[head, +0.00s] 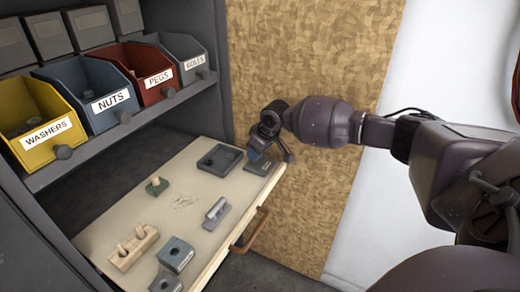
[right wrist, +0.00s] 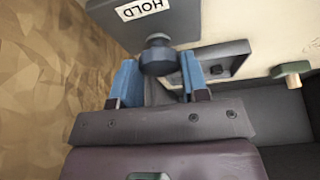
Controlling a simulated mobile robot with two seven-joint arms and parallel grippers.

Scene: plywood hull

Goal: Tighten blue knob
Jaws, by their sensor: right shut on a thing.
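The knob (right wrist: 158,55) looks dark blue-grey in the right wrist view. It stands on a grey plate (right wrist: 185,22) marked HOLD. My right gripper (right wrist: 159,70) is shut on the knob, with one blue finger on each side of it. In the head view my right gripper (head: 264,150) is over the grey plate (head: 262,167) at the far right end of the pull-out board, and it hides the knob there. The knob's turn angle cannot be told. My left gripper is not in view.
The pale board (head: 195,185) also holds a dark tray (head: 219,160), a green block with a peg (head: 157,186), a grey handle piece (head: 216,212) and a wooden peg block (head: 133,247). A wooden handle (head: 250,230) is on its front edge. Labelled bins (head: 105,95) stand above.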

